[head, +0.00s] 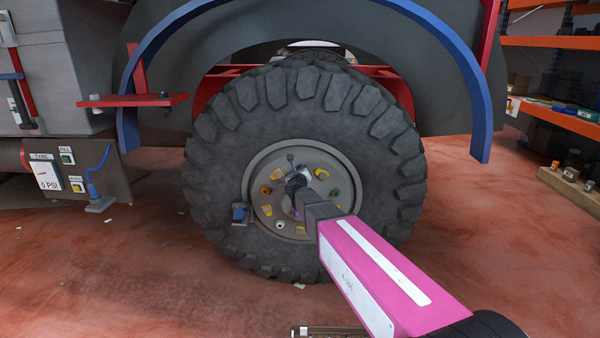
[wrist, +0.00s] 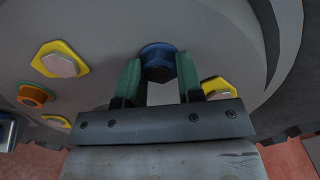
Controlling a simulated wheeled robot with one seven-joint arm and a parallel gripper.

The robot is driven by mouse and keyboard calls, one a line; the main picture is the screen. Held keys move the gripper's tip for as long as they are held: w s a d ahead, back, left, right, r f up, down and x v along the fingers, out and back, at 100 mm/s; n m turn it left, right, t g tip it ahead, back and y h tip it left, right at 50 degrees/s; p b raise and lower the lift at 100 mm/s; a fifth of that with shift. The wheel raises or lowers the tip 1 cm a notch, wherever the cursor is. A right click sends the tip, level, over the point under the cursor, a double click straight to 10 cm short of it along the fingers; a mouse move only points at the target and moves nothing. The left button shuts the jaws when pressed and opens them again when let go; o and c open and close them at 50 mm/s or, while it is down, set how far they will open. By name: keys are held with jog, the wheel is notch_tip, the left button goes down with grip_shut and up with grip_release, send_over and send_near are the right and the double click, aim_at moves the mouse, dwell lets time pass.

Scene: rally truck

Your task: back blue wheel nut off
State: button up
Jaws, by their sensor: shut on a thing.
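The back wheel (head: 210,170) stands upright under the blue arch, with a grey rim and a hub. My gripper (head: 297,183) reaches to the hub. In the wrist view its two green fingers (wrist: 157,78) are shut on the blue nut (wrist: 157,55), one on either side. The nut sits against the grey hub face (wrist: 200,30); whether it is still threaded I cannot tell. In the head view my gripper hides the blue nut.
An orange nut (wrist: 32,95) and yellow plates (wrist: 60,60) sit beside the blue nut. A green nut (head: 335,193) is on the rim's right. A blue fitting (head: 240,213) sticks out at lower left. The red step (head: 135,101) juts out at left. Shelves (head: 560,110) stand at right.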

jog(key=n, duration=0.5)
jog(key=shift+n, duration=0.3)
jog(key=n, duration=1.3)
jog(key=shift+w+n, duration=0.1)
jog(key=shift+n, duration=0.2)
jog(key=n, duration=1.3)
jog(key=shift+n, duration=2.4)
